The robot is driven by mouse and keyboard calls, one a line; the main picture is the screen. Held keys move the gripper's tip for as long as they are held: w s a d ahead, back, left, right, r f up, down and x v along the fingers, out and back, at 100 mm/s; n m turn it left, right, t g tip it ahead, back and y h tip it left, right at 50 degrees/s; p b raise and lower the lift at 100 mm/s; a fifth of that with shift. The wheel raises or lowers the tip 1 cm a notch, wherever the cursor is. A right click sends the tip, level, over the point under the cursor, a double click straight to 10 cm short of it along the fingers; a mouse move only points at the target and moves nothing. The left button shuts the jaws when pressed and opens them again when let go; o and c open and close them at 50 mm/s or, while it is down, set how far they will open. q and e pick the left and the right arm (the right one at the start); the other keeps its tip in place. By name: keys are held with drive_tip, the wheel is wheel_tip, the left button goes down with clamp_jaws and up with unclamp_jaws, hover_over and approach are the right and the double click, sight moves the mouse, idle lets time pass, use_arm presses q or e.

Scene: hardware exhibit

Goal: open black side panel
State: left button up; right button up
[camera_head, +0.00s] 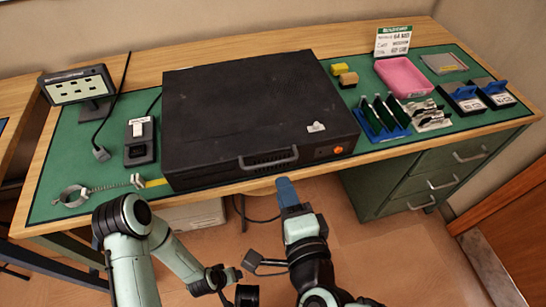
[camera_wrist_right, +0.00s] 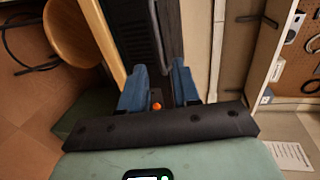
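A large black case (camera_head: 255,108) lies on the green mat of the workbench. Its front face carries a grey bar handle (camera_head: 268,160) and an orange round button (camera_head: 337,150). My right gripper (camera_head: 285,190) is in front of and below this front face, left of the button in the head view, apart from the case. In the right wrist view its two blue fingers (camera_wrist_right: 158,88) stand apart with nothing held. The orange button (camera_wrist_right: 156,106) and the dark case (camera_wrist_right: 135,30) show between and beyond them. My left arm is at lower left; its fingers cannot be made out.
The green mat (camera_head: 75,145) holds a small display (camera_head: 78,87), a black device (camera_head: 139,150) and a metal ring clamp (camera_head: 75,196) at left. Green drawers (camera_head: 430,175) are below right.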

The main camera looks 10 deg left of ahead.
sight(274, 164)
drive_tip(key=b+x, duration=0.1)
drive_tip(key=x, duration=0.8)
drive_tip(key=shift+w+a+f, duration=0.1)
drive_tip(key=shift+w+f, duration=0.05)
drive_tip(key=shift+w, duration=0.15)
use_arm(q)
drive_tip(key=shift+w+a+f, duration=0.3)
drive_tip(key=shift+w+f, duration=0.1)
use_arm(e)
clamp_jaws()
